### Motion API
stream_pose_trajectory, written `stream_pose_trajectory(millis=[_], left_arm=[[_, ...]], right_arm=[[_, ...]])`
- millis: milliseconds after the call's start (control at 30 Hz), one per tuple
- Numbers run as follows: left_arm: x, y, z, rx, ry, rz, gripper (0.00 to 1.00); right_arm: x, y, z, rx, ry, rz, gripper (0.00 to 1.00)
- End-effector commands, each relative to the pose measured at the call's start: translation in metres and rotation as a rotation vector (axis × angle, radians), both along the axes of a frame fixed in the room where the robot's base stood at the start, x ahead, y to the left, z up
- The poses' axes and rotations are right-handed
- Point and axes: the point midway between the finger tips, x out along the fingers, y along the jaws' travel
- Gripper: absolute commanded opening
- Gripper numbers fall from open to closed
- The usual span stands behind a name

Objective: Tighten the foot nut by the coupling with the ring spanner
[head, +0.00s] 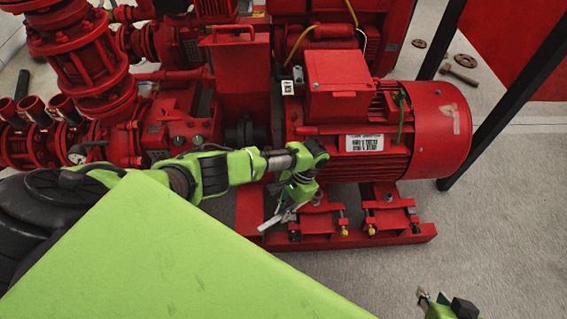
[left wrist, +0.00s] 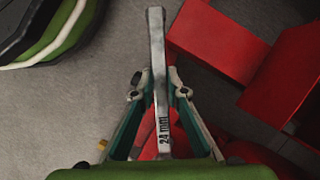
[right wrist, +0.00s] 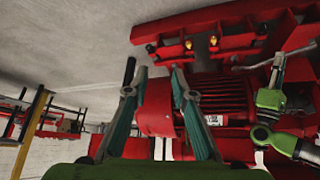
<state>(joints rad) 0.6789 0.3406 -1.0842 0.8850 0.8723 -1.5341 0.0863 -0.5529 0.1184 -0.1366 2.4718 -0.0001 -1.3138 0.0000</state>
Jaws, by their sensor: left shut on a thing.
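My left gripper (head: 290,203) is beside the motor's coupling-end foot, below the red motor (head: 340,140). In the left wrist view my left gripper (left wrist: 157,88) is shut on the ring spanner (left wrist: 158,50), a grey bar marked 24 mm. The spanner (head: 272,222) shows only partly in the head view; I cannot see its ring end clearly or whether it sits on a nut. The foot by the coupling (head: 318,222) has small bolts, but I cannot single out the nut. My right gripper (head: 440,300) is at the bottom right; its fingers (right wrist: 157,88) are apart and empty.
The dark coupling (head: 245,132) lies between the red pump and motor. The red base rail (head: 390,238) runs under the motor feet. A hammer (head: 459,74) and rings lie on the floor behind. Dark posts stand at right. Floor in front is clear.

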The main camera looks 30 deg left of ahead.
Motion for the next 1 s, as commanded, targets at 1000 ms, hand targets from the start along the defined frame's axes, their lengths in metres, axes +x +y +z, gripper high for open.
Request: stream_pose_trajectory(millis=[1000], left_arm=[[-0.002, -0.005, -0.016, -0.002, -0.004, 0.043, 0.00]], right_arm=[[0.042, 0.016, 0.024, 0.047, -0.202, 0.019, 0.24]])
